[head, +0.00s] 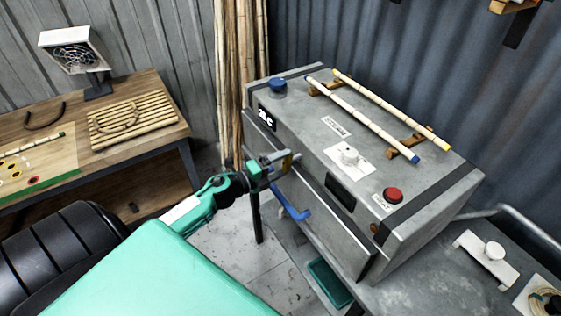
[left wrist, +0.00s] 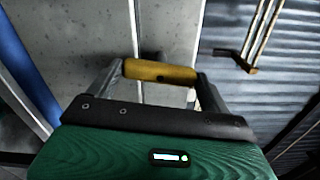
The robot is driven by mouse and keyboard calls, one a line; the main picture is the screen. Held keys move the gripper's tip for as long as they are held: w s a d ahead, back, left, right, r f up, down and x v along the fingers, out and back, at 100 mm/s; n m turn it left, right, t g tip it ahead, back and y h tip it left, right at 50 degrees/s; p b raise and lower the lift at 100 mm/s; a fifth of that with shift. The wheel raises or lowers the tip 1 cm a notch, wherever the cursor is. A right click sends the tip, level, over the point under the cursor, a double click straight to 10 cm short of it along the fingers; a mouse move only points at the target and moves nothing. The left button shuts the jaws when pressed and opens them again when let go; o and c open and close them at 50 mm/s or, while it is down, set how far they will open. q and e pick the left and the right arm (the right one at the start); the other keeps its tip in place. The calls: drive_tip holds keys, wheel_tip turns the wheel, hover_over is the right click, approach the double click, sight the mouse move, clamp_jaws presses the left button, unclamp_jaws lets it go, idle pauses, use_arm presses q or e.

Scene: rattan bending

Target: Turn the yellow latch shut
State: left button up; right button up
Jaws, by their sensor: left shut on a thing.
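The yellow latch (head: 287,163) is on the front face of the grey steam box (head: 300,110), near its left end. My left gripper (head: 281,160) reaches in from the left and is shut on the latch. In the left wrist view the yellow latch (left wrist: 160,72) lies crosswise between the two fingertips, against the grey box wall (left wrist: 90,35). The latch's mount on the box is mostly hidden by the gripper. My right gripper is not in view.
A blue handle (head: 291,204) sits on the box front, below and right of the latch. Two rattan poles (head: 365,115) lie on wooden rests on top, near a red button (head: 393,195). A wooden bench (head: 140,130) stands at left. A green tray (head: 329,283) is below.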

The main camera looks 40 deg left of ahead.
use_arm(q)
drive_tip(key=shift+n+p, duration=0.3)
drive_tip(key=shift+n, duration=0.6)
drive_tip(key=o, duration=0.9)
drive_tip(key=shift+s+a+f, duration=0.15)
drive_tip(key=shift+s+a, duration=0.05)
drive_tip(key=shift+s, duration=0.2)
drive_tip(key=b+v, duration=0.5)
drive_tip(key=v, duration=0.8)
drive_tip(key=shift+b, duration=0.4)
